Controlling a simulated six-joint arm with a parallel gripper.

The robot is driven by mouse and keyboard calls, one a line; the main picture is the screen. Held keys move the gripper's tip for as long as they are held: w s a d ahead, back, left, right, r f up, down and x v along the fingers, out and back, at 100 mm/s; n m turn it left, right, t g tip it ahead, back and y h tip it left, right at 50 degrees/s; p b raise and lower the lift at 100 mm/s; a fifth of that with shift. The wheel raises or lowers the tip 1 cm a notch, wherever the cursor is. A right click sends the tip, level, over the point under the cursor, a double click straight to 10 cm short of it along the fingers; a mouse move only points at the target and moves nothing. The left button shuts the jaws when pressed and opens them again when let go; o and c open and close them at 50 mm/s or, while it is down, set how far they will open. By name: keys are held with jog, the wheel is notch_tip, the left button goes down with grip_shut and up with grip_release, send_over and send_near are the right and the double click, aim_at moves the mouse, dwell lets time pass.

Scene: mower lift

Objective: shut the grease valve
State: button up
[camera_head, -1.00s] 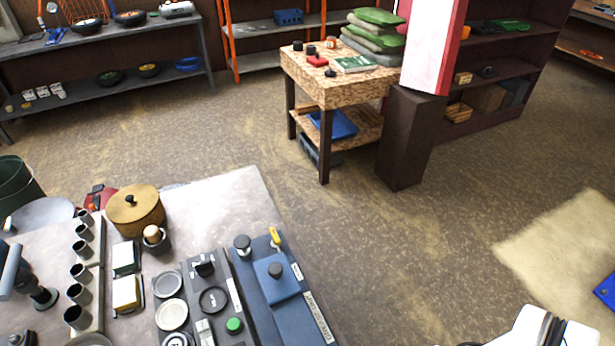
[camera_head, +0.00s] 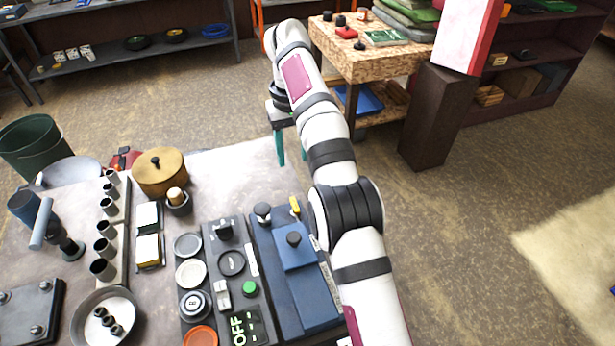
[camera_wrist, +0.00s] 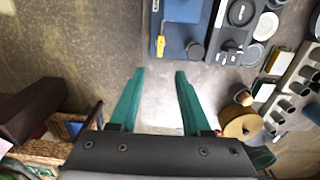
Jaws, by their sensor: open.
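A small yellow lever (camera_head: 295,206) stands at the far edge of a blue unit (camera_head: 316,310) on the bench; it looks like the grease valve's handle, but the label is too small to read. The yellow lever also shows in the wrist view (camera_wrist: 160,46), upper middle, beyond the fingertips. My gripper (camera_head: 292,161) has two teal fingers, apart and empty, above the bench's far right edge, beyond the blue unit. In the wrist view my gripper (camera_wrist: 160,72) has nothing between its fingers. My arm covers part of the blue unit's right side.
A black knob (camera_head: 262,210) stands just left of the lever, and another (camera_head: 293,238) sits on a raised blue block. A dark control panel (camera_head: 236,280) lies left. A round wooden-coloured pot (camera_head: 160,173) stands further left. A chipboard table (camera_head: 372,64) stands behind my arm.

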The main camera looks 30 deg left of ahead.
aim_at(294, 204)
notch_tip(294, 204, down, 16)
jog(key=shift+a, duration=0.15)
grip_shut()
dwell(0.3)
